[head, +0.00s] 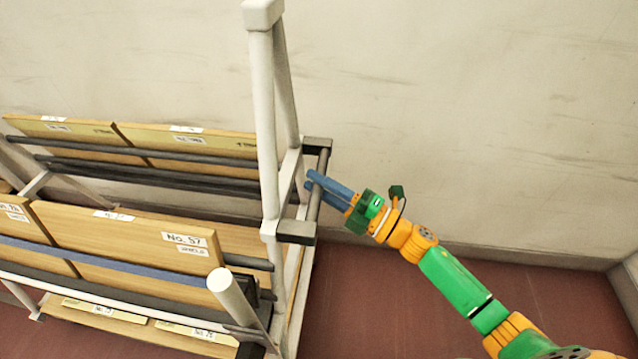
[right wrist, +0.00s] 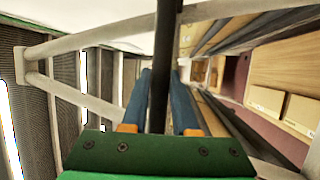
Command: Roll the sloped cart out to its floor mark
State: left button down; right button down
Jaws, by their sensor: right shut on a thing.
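The sloped cart (head: 268,130) stands at the left in the head view, with a white tube frame and tilted shelves of wooden panels. A dark handle bar (head: 319,190) with grey end brackets is on its right end. My right gripper (head: 312,184) is shut on this handle bar, its blue fingers on either side of it. In the right wrist view the dark bar (right wrist: 161,70) runs between the two blue fingers. My left gripper is not in view. The cart's far left end is cut off, and no floor mark shows.
A pale wall (head: 450,110) runs behind the cart. Red-brown floor (head: 400,300) is bare to the right of the cart, up to a corner at the right edge. Wooden panels (head: 140,250) with labels, one reading No. 57, rest on the cart's shelves.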

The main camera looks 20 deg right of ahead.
jog(key=shift+d, duration=0.1)
jog(key=c, duration=0.7)
grip_release()
jog(key=shift+d, duration=0.2)
jog(key=shift+s+d+f, duration=0.1)
jog(key=shift+s+f, duration=0.05)
jog(key=shift+s, duration=0.05)
jog(key=b+v, duration=0.1)
jog(key=v, duration=0.5)
jog(key=shift+s+d, duration=0.2)
jog(key=shift+d, duration=0.05)
